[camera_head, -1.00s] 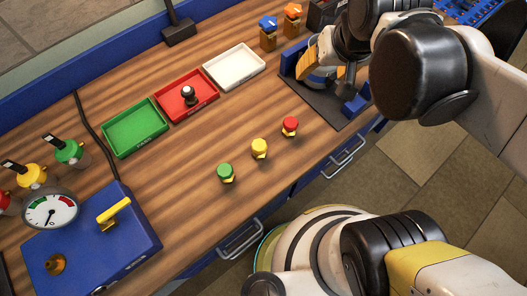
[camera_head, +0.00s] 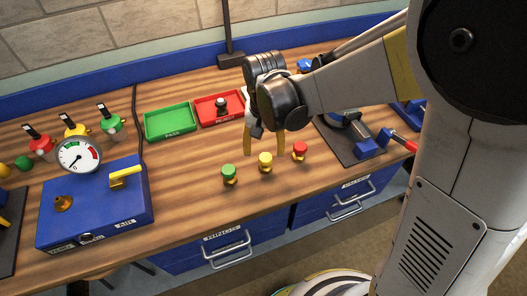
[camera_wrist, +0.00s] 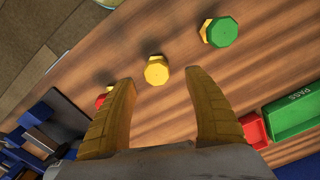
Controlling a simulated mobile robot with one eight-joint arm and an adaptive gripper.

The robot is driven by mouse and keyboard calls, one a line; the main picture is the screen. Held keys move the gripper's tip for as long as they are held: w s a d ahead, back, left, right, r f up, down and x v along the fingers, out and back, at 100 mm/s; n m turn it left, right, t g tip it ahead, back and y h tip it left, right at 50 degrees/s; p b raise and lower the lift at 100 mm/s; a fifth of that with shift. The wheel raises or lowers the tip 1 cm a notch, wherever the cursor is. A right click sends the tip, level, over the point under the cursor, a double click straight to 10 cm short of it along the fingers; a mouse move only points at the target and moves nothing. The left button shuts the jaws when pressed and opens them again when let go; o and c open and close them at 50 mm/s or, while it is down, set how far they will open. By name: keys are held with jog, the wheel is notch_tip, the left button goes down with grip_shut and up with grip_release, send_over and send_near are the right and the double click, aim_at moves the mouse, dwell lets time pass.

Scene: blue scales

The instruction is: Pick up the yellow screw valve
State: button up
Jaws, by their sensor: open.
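The yellow screw valve (camera_head: 265,162) stands upright on the wooden bench, between a green-topped valve (camera_head: 229,173) and a red-topped valve (camera_head: 300,151). In the wrist view the yellow screw valve (camera_wrist: 157,70) lies ahead of the gap between my fingertips. My gripper (camera_head: 267,154) has two yellow fingers pointing down, spread apart and empty. It appears behind and above the valve row in the head view; the exact gap to the valve is unclear. In the wrist view my gripper (camera_wrist: 160,78) partly hides the red-topped valve (camera_wrist: 100,100) with its left finger.
The green-topped valve (camera_wrist: 220,31) is close by. A green PASS tray (camera_head: 171,122) and a red REJECT tray (camera_head: 218,108) holding a dark-knobbed part lie behind. A blue gauge box (camera_head: 95,205) stands left, and a dark fixture (camera_head: 352,140) right. The bench front is clear.

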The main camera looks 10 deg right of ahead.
aim_at(266, 157)
jog(key=f+b, duration=0.1)
jog(key=f, duration=0.1)
jog(key=f+b, duration=0.1)
jog(key=f, duration=0.2)
jog(key=shift+d+f+b, duration=0.2)
jog(key=shift+f+b, duration=0.1)
jog(key=shift+b, duration=0.05)
jog(key=shift+s+r, duration=0.1)
grip_shut()
